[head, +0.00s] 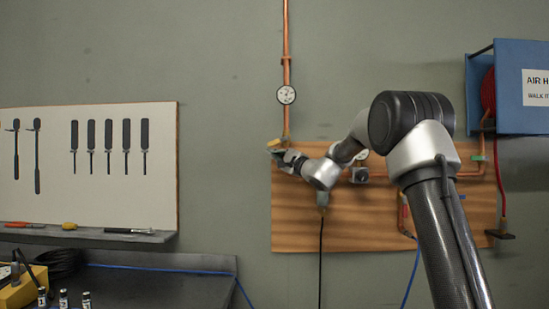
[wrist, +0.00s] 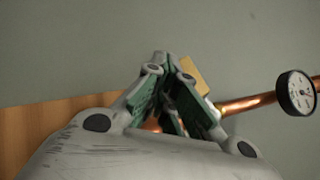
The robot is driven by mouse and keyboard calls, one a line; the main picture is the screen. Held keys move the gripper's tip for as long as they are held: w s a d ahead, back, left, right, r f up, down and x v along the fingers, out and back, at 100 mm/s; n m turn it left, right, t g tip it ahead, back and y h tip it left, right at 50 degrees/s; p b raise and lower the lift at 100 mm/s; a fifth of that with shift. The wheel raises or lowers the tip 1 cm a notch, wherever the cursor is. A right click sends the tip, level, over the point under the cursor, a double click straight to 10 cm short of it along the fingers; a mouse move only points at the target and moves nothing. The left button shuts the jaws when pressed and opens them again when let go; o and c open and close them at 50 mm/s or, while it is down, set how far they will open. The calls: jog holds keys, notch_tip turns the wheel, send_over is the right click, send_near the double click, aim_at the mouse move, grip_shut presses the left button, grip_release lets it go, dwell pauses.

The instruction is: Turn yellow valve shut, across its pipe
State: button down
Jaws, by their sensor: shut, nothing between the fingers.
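The yellow valve handle (head: 274,143) shows at the upper left of the wooden board, near the lower end of the vertical copper pipe (head: 286,118). Only a small part of the handle shows, so I cannot tell its exact angle to the pipe. My gripper (head: 279,153) is just below it in the head view. In the wrist view the yellow handle (wrist: 194,75) shows behind and beside the right finger of my gripper (wrist: 165,74). The fingers are shut with nothing between them. I cannot tell whether they touch the handle. The valve body is hidden.
A round gauge (head: 286,95) sits on the pipe above the valve. The wooden board (head: 300,228) carries more pipes and fittings, partly hidden by my arm. A blue hose box (head: 508,84) hangs at the right. A tool panel (head: 60,165) hangs at the left.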

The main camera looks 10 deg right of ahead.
jog(key=shift+w+a+r, duration=0.1)
jog(key=shift+a+r, duration=0.25)
jog(key=shift+a, duration=0.1)
jog(key=shift+r, duration=0.1)
dwell(1.3)
